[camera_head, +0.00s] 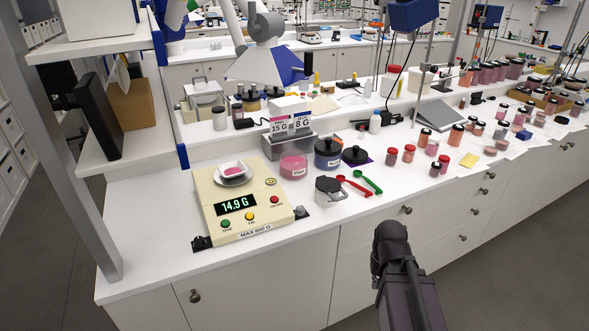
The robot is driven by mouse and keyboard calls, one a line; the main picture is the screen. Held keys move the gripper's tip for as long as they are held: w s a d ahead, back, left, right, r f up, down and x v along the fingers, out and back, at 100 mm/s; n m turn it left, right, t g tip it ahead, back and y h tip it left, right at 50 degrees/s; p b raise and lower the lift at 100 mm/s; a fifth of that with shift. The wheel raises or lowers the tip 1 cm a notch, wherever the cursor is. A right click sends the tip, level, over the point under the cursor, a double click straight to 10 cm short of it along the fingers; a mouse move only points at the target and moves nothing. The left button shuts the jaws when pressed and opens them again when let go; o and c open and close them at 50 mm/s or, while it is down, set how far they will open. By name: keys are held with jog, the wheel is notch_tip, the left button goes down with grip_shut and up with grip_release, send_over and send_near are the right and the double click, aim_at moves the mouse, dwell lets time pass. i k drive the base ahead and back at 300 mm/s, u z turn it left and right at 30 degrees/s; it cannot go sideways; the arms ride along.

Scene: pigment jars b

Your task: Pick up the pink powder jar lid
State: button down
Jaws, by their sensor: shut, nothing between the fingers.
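The pink powder jar (293,167) stands on the white counter right of the scale, and its pink top shows no black lid. A black knobbed lid (355,155) lies on a dark purple patch to the right; I cannot tell for sure that it belongs to the pink jar. Between them stands a blue jar (327,161) with a similar black lid on it. My gripper (389,238) is dark, shut and empty, in front of the counter at the lower right, well apart from the jars and lid. Its fingertips are hard to make out.
A cream scale (247,221) reads 14.9 G and bears a white dish (233,180) with pink powder. A grey-lidded pot (329,190), red spoon (354,187) and green spoon (367,181) lie before the lid. Several small jars stand right. Signs reading 15 G and 8 G stand behind.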

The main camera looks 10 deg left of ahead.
aim_at(355, 155)
jog(key=z, duration=0.05)
jog(key=k, duration=0.65)
jog(key=z, duration=0.3)
jog(key=i, duration=1.6)
jog(key=u, duration=0.25)
